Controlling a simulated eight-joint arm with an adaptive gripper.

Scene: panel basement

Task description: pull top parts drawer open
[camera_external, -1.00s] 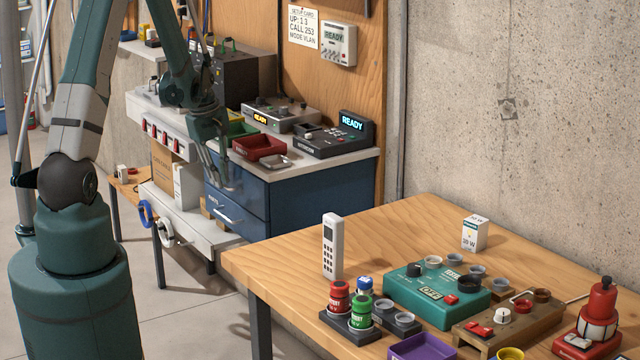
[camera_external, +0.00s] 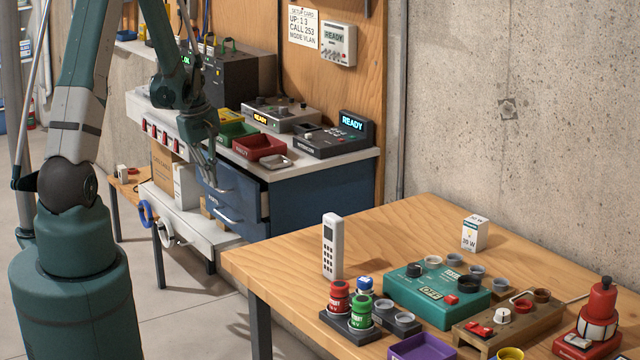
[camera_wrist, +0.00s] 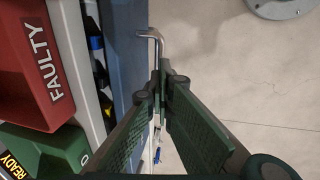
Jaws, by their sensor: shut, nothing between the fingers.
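The top parts drawer (camera_external: 241,191) is a blue drawer in the cabinet under the back bench, and it stands partly pulled out. In the wrist view its blue front (camera_wrist: 124,45) runs down the picture, with an open strip behind it showing dark and blue items. A bent metal handle (camera_wrist: 153,35) sticks out from that front. My gripper (camera_external: 209,182) is at the drawer front. In the wrist view my gripper (camera_wrist: 161,72) is shut, its fingertips at the handle. The fingers hide the rest of the handle, and I cannot tell whether they are hooked behind it.
A red bin (camera_external: 259,147) and a green bin (camera_external: 232,132) sit on the bench top above the drawer. A white lower shelf (camera_external: 190,228) is left of the cabinet. A wooden table (camera_external: 290,250) with devices stands in front at right. Floor beyond the drawer front is clear.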

